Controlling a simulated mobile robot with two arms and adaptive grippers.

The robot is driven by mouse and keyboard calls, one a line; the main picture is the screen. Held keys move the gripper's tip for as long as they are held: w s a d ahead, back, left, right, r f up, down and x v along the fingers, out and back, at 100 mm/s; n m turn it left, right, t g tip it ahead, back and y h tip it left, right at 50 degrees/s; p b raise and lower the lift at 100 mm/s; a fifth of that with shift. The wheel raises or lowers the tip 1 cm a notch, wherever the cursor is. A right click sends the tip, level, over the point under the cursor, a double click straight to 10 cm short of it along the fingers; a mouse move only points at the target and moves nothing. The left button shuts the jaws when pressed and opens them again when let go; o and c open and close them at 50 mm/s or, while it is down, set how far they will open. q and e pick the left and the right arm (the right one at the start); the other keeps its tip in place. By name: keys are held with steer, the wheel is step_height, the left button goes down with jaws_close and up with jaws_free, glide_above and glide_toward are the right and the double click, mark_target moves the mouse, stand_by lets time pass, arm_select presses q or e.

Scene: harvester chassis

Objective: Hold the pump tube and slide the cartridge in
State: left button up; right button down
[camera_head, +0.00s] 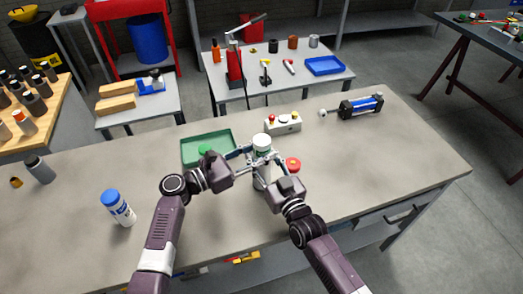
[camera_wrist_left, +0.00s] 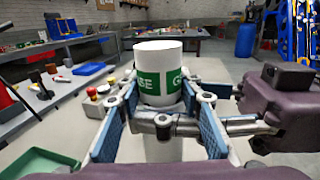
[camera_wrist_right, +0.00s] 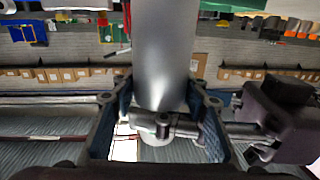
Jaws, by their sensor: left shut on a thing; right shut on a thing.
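The white cartridge (camera_head: 262,141) with a green band stands upright above the middle of the workbench. My left gripper (camera_head: 256,156) is shut on it; the cartridge (camera_wrist_left: 160,58) rises between the fingers in the left wrist view. My right gripper (camera_head: 265,171) is shut on the grey metal pump tube (camera_head: 261,180), just below the left gripper. The tube (camera_wrist_right: 165,50) fills the middle of the right wrist view. The cartridge appears in line with the tube. The fingers hide the place where they meet, so I cannot tell how deep the cartridge sits.
A green tray (camera_head: 189,160) lies left of the grippers and a red cap (camera_head: 293,164) right of them. A control box (camera_head: 284,124) and a blue-and-black device (camera_head: 362,106) stand behind. A blue-capped bottle (camera_head: 118,207) stands at front left. The bench's right end is clear.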

arm_select(q)
steer(key=o, duration=1.4)
steer(key=shift+f, duration=0.15)
steer(key=shift+o, duration=0.2)
steer(key=shift+s+a, duration=0.1)
steer(key=v, duration=1.1)
steer(key=shift+s+a, duration=0.2)
steer(key=shift+a, duration=0.15)
arm_select(e)
steer(key=c, duration=1)
jaws_free()
steer(key=shift+c, duration=0.2)
